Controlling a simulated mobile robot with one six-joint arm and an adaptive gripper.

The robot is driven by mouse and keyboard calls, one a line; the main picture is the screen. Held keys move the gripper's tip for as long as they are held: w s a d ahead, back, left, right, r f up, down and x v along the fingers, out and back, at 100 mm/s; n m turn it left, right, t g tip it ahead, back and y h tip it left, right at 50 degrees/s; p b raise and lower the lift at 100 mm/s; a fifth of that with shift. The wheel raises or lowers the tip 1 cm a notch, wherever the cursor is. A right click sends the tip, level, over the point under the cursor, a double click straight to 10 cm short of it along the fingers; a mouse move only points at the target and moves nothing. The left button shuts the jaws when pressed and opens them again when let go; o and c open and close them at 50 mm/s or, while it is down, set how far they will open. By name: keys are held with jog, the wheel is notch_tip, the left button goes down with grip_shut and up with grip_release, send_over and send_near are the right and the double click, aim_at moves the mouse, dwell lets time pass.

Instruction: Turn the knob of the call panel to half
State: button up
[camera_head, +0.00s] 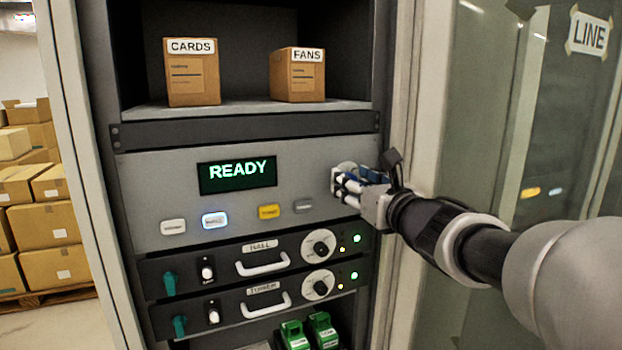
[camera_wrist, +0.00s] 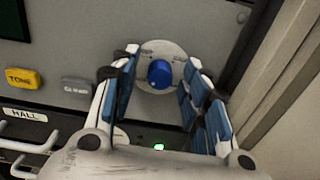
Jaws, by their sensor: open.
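The call panel (camera_head: 145,190) is a grey plate in the rack with a dark display reading READY (camera_head: 237,175). Its knob (camera_wrist: 160,73) is blue and sits on a pale round dial in the wrist view; marks on the dial are too small to read. In the head view my gripper mostly hides the knob, and only part of the pale dial shows. My gripper (camera_head: 348,186) is at the panel's right end. In the wrist view my gripper (camera_wrist: 160,90) is open, its blue-padded fingers on either side of the knob, with gaps between pads and knob.
Below the display are several buttons, one yellow (camera_head: 269,211) and one lit blue-white (camera_head: 215,220). Two units marked HALL (camera_head: 262,246) and TOWER (camera_head: 263,288) with handles and dials lie beneath. Boxes CARDS (camera_head: 192,80) and FANS (camera_head: 298,82) stand above. The rack frame is close on the right.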

jog(key=shift+s, duration=0.1)
jog(key=shift+c, duration=0.3)
grip_shut()
